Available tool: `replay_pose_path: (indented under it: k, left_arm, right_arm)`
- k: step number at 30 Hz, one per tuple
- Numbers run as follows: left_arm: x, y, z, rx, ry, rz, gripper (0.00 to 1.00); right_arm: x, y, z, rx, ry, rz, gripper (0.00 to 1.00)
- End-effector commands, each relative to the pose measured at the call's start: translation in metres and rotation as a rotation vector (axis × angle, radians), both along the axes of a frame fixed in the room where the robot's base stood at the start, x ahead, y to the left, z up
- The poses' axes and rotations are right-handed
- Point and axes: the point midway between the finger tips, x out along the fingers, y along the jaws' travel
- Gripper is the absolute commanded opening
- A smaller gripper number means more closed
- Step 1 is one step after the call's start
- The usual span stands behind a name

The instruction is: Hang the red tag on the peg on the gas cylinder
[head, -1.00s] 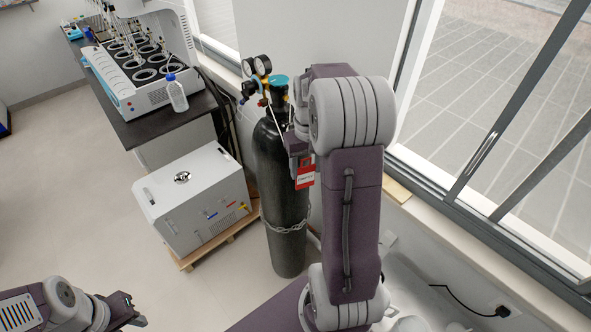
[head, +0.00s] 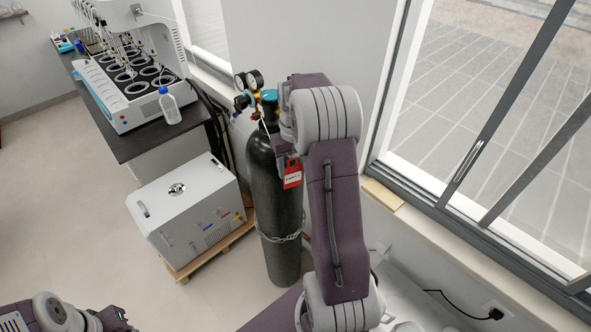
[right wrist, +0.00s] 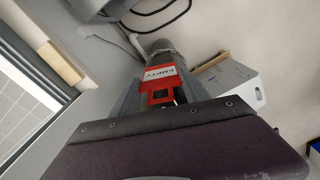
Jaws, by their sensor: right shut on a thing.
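The gas cylinder (head: 262,170) is tall and black and stands upright by the wall, with a teal cap and gauges on top. My right gripper (head: 284,160) is at the cylinder's upper right side, partly hidden by my arm. It is shut on the red tag (head: 292,178), which hangs below it in front of the cylinder's right edge. In the right wrist view the red tag (right wrist: 160,78) shows a white label reading EMPTY. A thin white line runs down near the cylinder's neck; I cannot tell whether it is the peg. My left gripper (head: 118,318) is at the bottom left, away from the cylinder.
A white box (head: 175,215) on a wooden pallet (head: 215,250) stands left of the cylinder. A chain (head: 280,238) wraps the cylinder. Behind, a dark bench (head: 135,148) holds the distiller (head: 115,100) and a bottle (head: 169,106). A window sill (head: 430,225) is on the right.

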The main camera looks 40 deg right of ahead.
Motion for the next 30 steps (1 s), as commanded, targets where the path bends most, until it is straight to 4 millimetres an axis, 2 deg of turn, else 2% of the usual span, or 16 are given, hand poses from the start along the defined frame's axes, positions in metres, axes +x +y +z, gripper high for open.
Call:
replay_pose_path:
  k: [16,30]
  left_arm:
    - [0.000,0.000,0.024,0.000,0.000,0.000,0.36]
    - [0.000,0.000,0.033,0.000,0.000,0.000,0.36]
  right_arm:
    - [0.038,-0.011,-0.001,0.000,0.000,0.000,0.15]
    - [0.049,-0.014,-0.012,0.000,0.000,0.000,0.15]
